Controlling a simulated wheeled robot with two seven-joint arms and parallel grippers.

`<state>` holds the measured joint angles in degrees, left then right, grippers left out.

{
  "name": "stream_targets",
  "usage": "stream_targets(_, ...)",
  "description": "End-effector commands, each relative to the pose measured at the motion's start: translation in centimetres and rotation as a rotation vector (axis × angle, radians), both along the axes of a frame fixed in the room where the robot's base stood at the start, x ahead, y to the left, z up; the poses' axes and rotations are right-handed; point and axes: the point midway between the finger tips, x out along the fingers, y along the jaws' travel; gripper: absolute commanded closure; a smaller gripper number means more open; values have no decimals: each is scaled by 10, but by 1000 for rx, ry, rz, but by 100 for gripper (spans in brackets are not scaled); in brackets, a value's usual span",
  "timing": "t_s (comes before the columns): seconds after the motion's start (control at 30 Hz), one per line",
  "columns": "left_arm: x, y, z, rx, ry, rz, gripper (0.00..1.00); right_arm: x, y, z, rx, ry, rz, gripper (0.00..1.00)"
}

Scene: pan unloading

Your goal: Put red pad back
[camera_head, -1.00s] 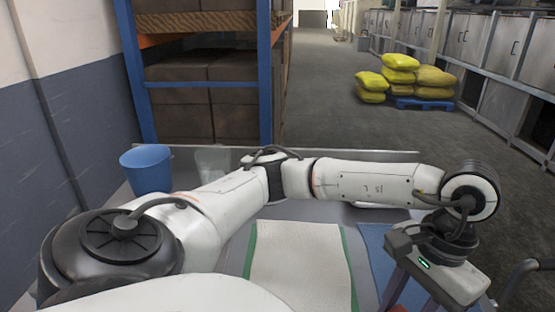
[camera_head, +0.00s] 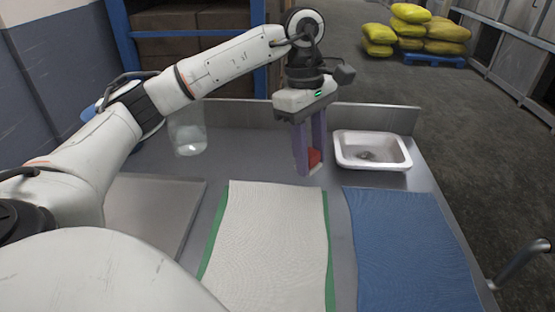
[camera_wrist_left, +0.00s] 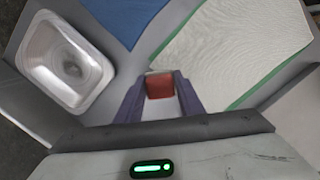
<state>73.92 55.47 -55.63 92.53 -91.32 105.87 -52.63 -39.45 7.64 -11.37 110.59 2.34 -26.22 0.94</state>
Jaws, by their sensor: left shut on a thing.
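The red pad (camera_head: 314,157) is a small red block between the purple fingers of my left gripper (camera_head: 309,170). My left gripper is shut on it and holds it fingers-down behind the white mat, left of the white tray. In the left wrist view the red pad (camera_wrist_left: 159,86) shows between the fingertips, with a pale edge at its far side. Part of the pad is hidden by a finger in the head view. I cannot tell how high it is above the table. My right gripper is not in view.
A white tray (camera_head: 340,158) with a small object in it stands at the back right. A white mat with green edges (camera_head: 270,240) and a blue mat (camera_head: 410,240) lie in front. A clear jar (camera_head: 188,135) stands left. A raised metal lip (camera_head: 375,115) runs along the back.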

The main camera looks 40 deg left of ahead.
Motion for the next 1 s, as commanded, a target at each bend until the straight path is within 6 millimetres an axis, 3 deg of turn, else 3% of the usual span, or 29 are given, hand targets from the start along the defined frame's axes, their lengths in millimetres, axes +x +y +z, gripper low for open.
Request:
stream_targets(0.2, 27, 62, 21, -3, -4, 736, 94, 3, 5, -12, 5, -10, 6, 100)
stream_targets(0.43, 37, 108, 39, -2, 0, 1272, 94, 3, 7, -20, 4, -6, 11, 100)
stream_targets(0.6, 38, 121, 40, 1, 3, 1431, 94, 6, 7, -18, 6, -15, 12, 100)
stream_targets(0.83, 37, 123, -1, 3, 5, 1449, 94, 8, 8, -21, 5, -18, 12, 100)
stream_targets(1.0, 38, 122, -18, 2, 4, 1447, 94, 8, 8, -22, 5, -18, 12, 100)
